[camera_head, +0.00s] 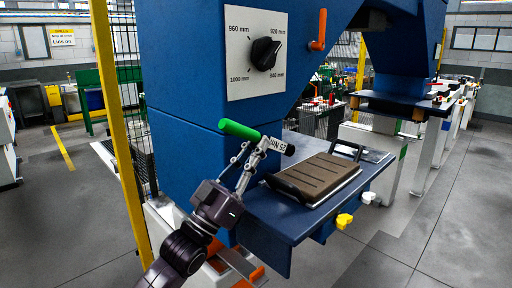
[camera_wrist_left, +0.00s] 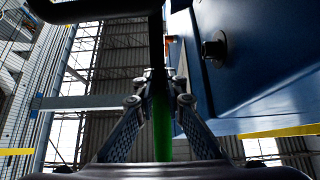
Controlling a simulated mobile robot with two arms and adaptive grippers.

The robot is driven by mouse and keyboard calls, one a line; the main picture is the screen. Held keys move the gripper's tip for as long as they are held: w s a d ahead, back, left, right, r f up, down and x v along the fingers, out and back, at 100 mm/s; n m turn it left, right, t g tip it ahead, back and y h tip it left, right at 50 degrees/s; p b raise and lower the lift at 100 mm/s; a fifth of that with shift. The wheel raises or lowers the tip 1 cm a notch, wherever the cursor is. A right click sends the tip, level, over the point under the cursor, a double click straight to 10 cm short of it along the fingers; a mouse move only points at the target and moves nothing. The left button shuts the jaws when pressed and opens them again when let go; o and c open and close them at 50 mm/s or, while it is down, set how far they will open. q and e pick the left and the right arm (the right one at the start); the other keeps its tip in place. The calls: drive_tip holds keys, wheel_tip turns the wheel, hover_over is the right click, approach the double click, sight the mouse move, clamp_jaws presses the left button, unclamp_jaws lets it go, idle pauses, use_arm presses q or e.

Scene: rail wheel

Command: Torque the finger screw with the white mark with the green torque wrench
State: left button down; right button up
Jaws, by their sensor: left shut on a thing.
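My left gripper (camera_head: 252,152) is shut on the green torque wrench, holding it in the air in front of the blue machine column, above the left end of the machine's table. The wrench's green handle (camera_head: 240,130) points left, and its labelled grey part and black end (camera_head: 289,150) point right. In the left wrist view the green handle (camera_wrist_left: 161,125) runs between the two fingers. A dark round screw-like part (camera_wrist_left: 213,48) sits on the blue surface there; no white mark is clear on it. My right gripper is out of view.
The blue table (camera_head: 290,215) carries a brown ribbed block (camera_head: 315,178) with black handles. A yellow knob (camera_head: 344,220) and a white knob (camera_head: 368,197) stick out at its front. A yellow post (camera_head: 112,110) stands left. The floor at right is clear.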

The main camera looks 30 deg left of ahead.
use_arm(q)
drive_tip(key=shift+w+a, duration=0.2)
drive_tip(key=shift+a, duration=0.35)
drive_tip(key=shift+r, duration=0.1)
drive_tip(key=shift+d+r+p, duration=0.1)
drive_tip(key=shift+r+p, duration=0.3)
drive_tip(key=shift+p, duration=0.45)
drive_tip(key=shift+w+d+r+g+y+p, duration=0.2)
drive_tip(key=shift+r+g+p, duration=0.25)
drive_tip(key=shift+p, duration=1.15)
drive_tip(key=shift+w+a+r+g+y+p, duration=0.1)
drive_tip(key=shift+w+r+g+p, duration=0.35)
drive_tip(key=shift+p, duration=1.1)
drive_tip(key=shift+s+f, duration=0.2)
